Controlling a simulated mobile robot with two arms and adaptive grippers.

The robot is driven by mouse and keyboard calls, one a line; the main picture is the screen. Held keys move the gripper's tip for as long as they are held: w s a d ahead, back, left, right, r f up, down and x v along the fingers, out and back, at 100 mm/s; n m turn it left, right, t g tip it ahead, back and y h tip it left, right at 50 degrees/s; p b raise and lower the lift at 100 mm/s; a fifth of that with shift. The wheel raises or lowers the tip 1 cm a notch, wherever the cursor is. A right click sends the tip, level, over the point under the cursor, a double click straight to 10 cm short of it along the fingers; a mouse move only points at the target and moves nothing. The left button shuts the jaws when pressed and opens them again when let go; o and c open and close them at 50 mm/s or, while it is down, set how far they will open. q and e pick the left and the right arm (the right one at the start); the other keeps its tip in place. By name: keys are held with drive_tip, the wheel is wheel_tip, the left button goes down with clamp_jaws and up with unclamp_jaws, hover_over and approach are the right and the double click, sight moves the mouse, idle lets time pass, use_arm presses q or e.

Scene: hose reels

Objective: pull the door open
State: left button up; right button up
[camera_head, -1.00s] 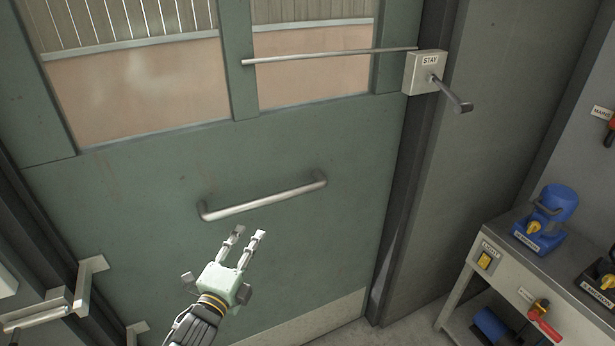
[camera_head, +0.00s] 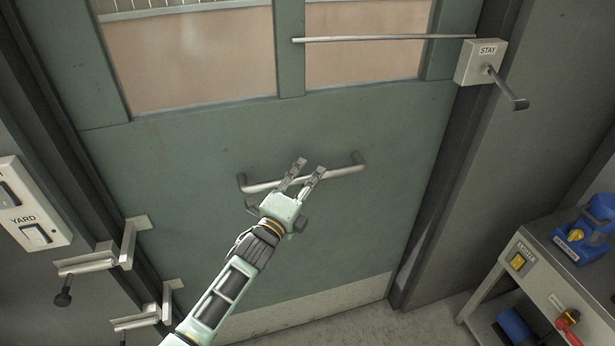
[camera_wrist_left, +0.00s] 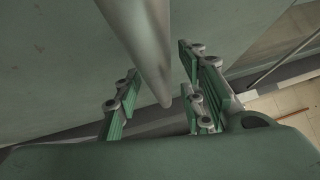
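A green door (camera_head: 200,165) with windows in its upper half fills the middle of the head view and looks shut. A grey metal bar handle (camera_head: 342,170) runs across it, tilted slightly up to the right. My left gripper (camera_head: 309,169) is at the middle of this handle, its two fingers apart. In the left wrist view the handle bar (camera_wrist_left: 140,40) comes down between the spread fingers (camera_wrist_left: 160,88), with gaps visible beside it. I cannot tell whether a finger touches the bar. My right gripper is not in view.
A box marked STAY (camera_head: 480,65) with a lever (camera_head: 510,92) is right of the door; a thin rod (camera_head: 385,38) runs from it across the windows. Metal brackets (camera_head: 130,245) stick out at lower left, near a YARD switch panel (camera_head: 30,205). A bench (camera_head: 545,268) stands at right.

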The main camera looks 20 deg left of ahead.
use_arm(q)
clamp_jaws()
idle(0.4)
